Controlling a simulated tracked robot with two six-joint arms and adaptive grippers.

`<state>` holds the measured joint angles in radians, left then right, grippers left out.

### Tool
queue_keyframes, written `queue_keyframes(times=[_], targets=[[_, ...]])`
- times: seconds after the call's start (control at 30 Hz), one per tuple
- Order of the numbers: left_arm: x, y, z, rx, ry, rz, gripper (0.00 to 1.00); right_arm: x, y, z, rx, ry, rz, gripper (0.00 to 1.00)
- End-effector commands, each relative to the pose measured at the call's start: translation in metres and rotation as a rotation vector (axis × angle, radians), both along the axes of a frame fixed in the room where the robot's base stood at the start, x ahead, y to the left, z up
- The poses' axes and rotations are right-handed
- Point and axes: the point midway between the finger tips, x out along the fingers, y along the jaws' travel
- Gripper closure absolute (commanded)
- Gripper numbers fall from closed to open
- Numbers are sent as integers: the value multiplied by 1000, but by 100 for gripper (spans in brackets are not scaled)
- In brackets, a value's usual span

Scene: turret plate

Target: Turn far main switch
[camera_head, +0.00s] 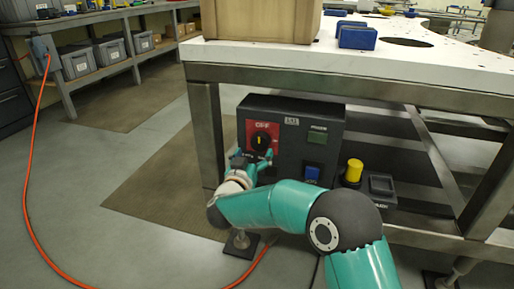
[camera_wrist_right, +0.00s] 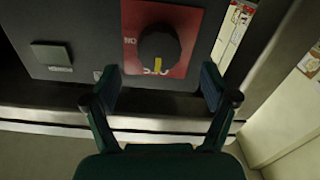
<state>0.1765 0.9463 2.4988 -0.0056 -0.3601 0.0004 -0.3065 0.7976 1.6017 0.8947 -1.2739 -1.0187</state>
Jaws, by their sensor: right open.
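The main switch is a round black knob (camera_head: 260,141) on a red plate (camera_head: 268,129) at the left of a dark control box (camera_head: 292,112) under the table. Its yellow mark points up towards OFF in the head view. In the right wrist view the knob (camera_wrist_right: 159,47) is ahead of my right gripper (camera_wrist_right: 160,86), and the yellow mark points down at the upside-down OFF. The fingers are open and empty, spread to either side below the knob, apart from it. In the head view my right gripper (camera_head: 258,162) is just below the knob. My left gripper is out of view.
The box also has a green POWER button (camera_head: 317,137) and a blue button (camera_head: 312,173). A yellow knob (camera_head: 354,170) stands to the right. A metal table leg (camera_head: 207,135) is close left of the box. An orange cable (camera_head: 30,190) crosses the floor.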

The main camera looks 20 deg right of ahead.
Motion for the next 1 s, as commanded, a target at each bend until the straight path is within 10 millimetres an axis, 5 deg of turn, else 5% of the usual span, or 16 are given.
queue_keyframes(times=[0.3,0.77,1.0], targets=[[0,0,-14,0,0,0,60,45,-30,-2,0,0,-1,15],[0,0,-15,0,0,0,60,55,-37,0,-1,1,0,15],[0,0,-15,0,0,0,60,55,-37,0,0,0,0,52]])
